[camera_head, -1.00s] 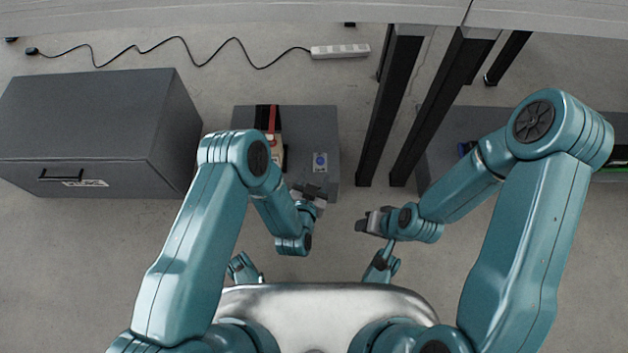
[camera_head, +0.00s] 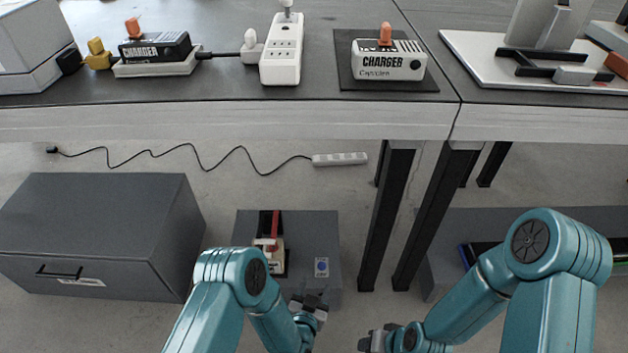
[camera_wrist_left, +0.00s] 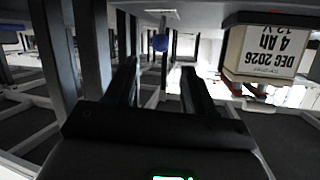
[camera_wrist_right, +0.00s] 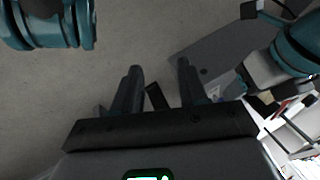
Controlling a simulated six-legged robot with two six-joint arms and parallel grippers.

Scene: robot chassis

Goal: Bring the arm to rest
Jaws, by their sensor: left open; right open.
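My left gripper (camera_head: 312,300) is open and empty at the lower middle of the head view, in front of the low grey box. Its two dark fingers stand apart in the left wrist view (camera_wrist_left: 158,82), with nothing between them. My right gripper (camera_head: 366,342) is at the bottom edge of the head view, to the right of the left one. Its fingers are apart and empty in the right wrist view (camera_wrist_right: 158,85). Both arms are bent in front of my body, below the table.
A table (camera_head: 220,122) spans the head view, carrying two chargers (camera_head: 388,68) and a white power strip (camera_head: 281,48). Black legs (camera_head: 388,215) stand beyond the grippers. A grey cabinet (camera_head: 95,225) is left, a low grey box (camera_head: 325,225) centre. A cable lies on the floor.

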